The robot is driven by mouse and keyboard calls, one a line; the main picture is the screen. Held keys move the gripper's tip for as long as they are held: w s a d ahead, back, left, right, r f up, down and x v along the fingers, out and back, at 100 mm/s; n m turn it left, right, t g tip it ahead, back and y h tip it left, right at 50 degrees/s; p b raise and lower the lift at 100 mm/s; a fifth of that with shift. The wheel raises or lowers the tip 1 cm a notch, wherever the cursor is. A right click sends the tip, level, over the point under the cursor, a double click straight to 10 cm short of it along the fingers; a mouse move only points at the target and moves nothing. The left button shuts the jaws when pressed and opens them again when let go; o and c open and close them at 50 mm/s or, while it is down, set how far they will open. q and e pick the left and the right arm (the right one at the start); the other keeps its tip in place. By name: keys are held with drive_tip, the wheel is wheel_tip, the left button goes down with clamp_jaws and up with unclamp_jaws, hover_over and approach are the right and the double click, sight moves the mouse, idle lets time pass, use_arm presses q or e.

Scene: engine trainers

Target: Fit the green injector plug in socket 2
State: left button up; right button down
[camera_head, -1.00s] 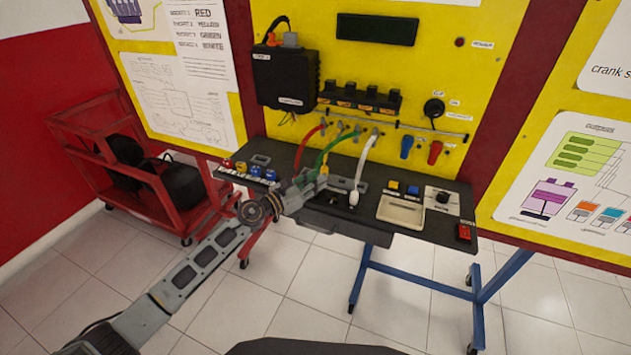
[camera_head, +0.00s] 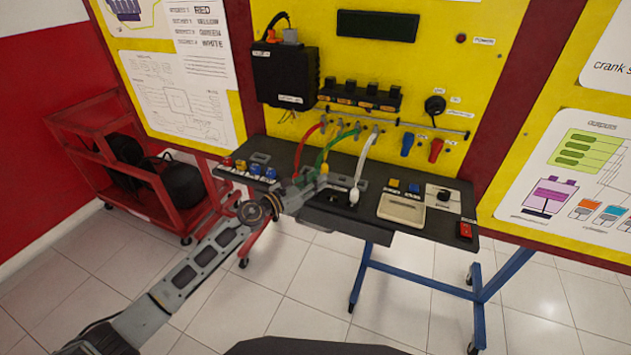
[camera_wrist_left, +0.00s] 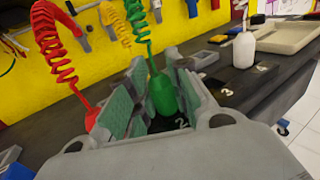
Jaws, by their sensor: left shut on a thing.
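The green injector plug (camera_wrist_left: 161,92) stands roughly upright between the two fingers of my left gripper (camera_wrist_left: 158,98), which is shut on it. Its coiled green cable (camera_head: 323,153) runs up to the yellow panel. Just below the plug a dark pad with a "2" label (camera_wrist_left: 182,124) shows at the bench surface. The plug's lower end is partly hidden, so I cannot tell whether it is in the socket. In the head view my left gripper (camera_head: 312,187) is low over the bench and hides the plug. My right gripper is not in view.
A white plug (camera_wrist_left: 243,49) stands right of the gripper, near label "3". A red plug (camera_wrist_left: 91,116) with a red coil is close on the left. A beige tray (camera_head: 401,208) and a red switch (camera_head: 465,230) lie right on the dark bench (camera_head: 432,228).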

use_arm(q)
drive_tip(key=shift+f, duration=0.1)
drive_tip(key=o, duration=0.6)
drive_tip(key=shift+s+a, duration=0.1)
drive_tip(key=shift+s+a+r, duration=0.3)
drive_tip(key=shift+s+a, duration=0.45)
drive_tip(key=shift+s+a+r, duration=0.25)
drive_tip(key=shift+s+a, duration=0.45)
drive_tip(key=shift+s, duration=0.05)
